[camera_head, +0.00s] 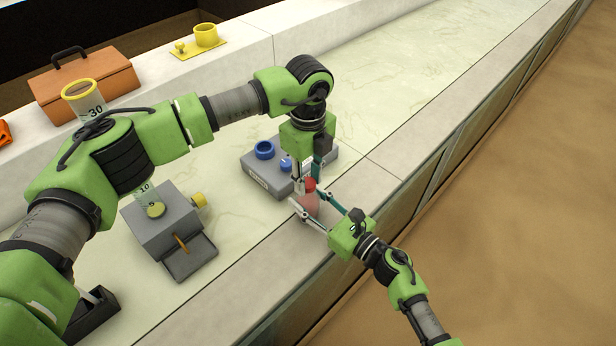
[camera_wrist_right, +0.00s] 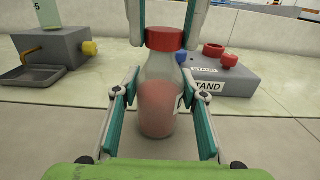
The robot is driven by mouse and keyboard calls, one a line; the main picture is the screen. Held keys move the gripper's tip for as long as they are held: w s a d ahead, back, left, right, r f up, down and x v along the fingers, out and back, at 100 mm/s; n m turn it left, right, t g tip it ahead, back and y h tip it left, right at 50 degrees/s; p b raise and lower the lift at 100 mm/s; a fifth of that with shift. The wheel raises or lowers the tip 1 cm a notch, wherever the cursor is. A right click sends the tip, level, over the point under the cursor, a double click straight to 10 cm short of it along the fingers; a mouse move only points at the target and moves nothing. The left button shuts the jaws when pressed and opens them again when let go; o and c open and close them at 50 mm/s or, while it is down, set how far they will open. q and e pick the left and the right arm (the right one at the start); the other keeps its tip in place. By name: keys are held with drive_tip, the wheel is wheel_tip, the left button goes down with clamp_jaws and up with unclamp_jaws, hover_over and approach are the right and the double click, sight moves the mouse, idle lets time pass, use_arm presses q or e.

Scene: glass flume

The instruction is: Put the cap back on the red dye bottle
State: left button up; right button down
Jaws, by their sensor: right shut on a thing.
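The red dye bottle (camera_wrist_right: 157,105), clear with pinkish-red contents, stands upright between the fingers of my right gripper (camera_wrist_right: 163,95), which is shut on its body. In the head view the bottle (camera_head: 309,205) shows partly, behind the right gripper's fingers. The red cap (camera_wrist_right: 165,38) is at the bottle's top; whether it is seated or just resting there I cannot tell. My left gripper (camera_head: 309,182) points down from above, with a fingertip on each side of the cap (camera_head: 310,184). Whether those fingers press on the cap is not clear.
A grey stand (camera_head: 262,180) with blue and red rings is close behind the bottle. A grey box (camera_head: 160,222) with a yellow knob and tray is to the left. An orange toolbox (camera_head: 120,78) and yellow holder (camera_head: 206,38) sit on the far ledge. The upper-right flume floor is clear.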

use_arm(q)
drive_tip(key=m, duration=0.4)
drive_tip(key=shift+m, duration=0.3)
drive_tip(key=m, duration=0.8)
drive_tip(key=shift+m, duration=0.4)
drive_tip(key=m, duration=2.4)
drive_tip(key=o, duration=1.3)
drive_tip(key=shift+f, duration=0.1)
